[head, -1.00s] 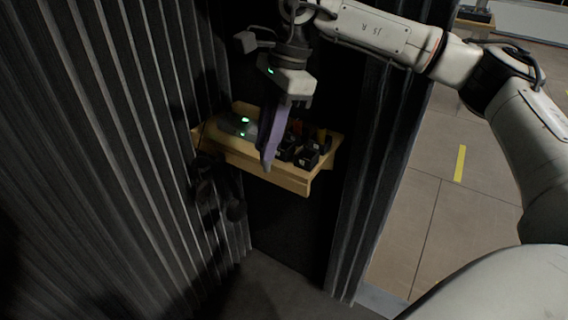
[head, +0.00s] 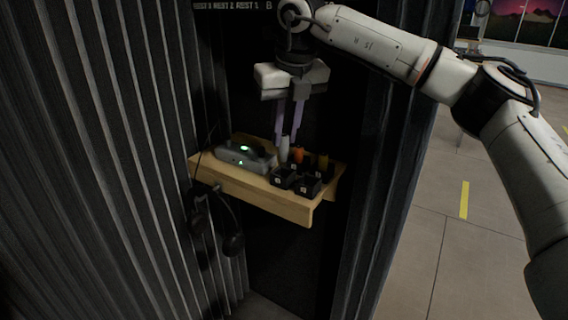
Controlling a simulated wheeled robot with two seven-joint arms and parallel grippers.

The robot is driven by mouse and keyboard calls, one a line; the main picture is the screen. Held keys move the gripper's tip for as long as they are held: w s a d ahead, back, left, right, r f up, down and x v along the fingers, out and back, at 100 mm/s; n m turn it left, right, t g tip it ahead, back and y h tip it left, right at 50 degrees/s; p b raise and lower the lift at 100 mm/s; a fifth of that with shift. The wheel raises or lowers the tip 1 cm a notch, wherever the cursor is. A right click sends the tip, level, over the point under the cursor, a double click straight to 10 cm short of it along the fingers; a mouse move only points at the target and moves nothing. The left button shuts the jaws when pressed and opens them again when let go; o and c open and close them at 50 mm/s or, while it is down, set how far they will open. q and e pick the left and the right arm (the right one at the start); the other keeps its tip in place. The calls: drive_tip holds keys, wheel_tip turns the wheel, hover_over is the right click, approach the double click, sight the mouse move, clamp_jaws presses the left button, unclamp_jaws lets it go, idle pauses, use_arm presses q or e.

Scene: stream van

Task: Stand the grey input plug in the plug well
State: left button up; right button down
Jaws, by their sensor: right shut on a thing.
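The grey input plug (head: 284,149) is pale and upright between the fingertips of my right gripper (head: 287,137). My right gripper comes down from above with its lilac fingers shut on the plug, over the wooden shelf (head: 250,190). Small black square wells stand at the shelf's front right, one at the left (head: 284,179) and one at the right (head: 308,186). The plug is behind the left one in the picture; its lower end is hidden, so I cannot tell whether it touches anything. My left gripper is not in view.
A grey box (head: 246,160) with a green light sits left of the plug. Dark headphones (head: 232,243) hang below the shelf. Dark ribbed walls flank the shelf closely.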

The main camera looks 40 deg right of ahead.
sight(286, 148)
wheel_tip(286, 148, down, 6)
drive_tip(key=shift+r, duration=0.1)
drive_tip(key=shift+b, duration=0.35)
drive_tip(key=c, duration=1.6)
unclamp_jaws()
drive_tip(key=shift+c, duration=0.2)
drive_tip(key=p+v, duration=0.1)
drive_tip(key=v, duration=1.1)
